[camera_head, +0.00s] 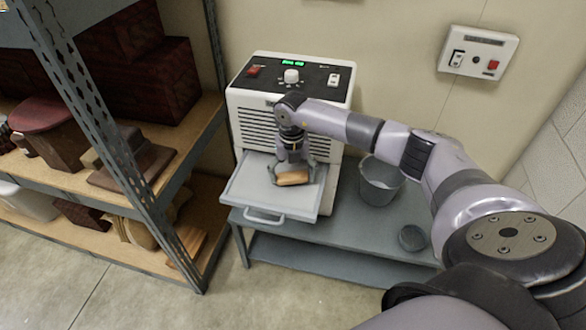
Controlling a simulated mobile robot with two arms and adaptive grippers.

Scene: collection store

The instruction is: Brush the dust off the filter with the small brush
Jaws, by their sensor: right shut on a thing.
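The filter (262,187) is a pale grey tray with a front handle, slid out from the front of a white machine (247,117). My right gripper (291,172) is over the right part of the filter, pointing down. It is shut on the small brush (293,178), which shows as a light wooden block. The brush is at or just above the filter surface; I cannot tell whether it touches. Its bristles are hidden. No dust can be made out at this size. My left gripper is not in view.
The machine stands on a low grey bench (345,230). A grey bucket (380,184) and a small dark round object (412,238) are on the bench to the right. A loaded shelf rack (125,145) stands close on the left. A switch panel (478,54) is on the wall.

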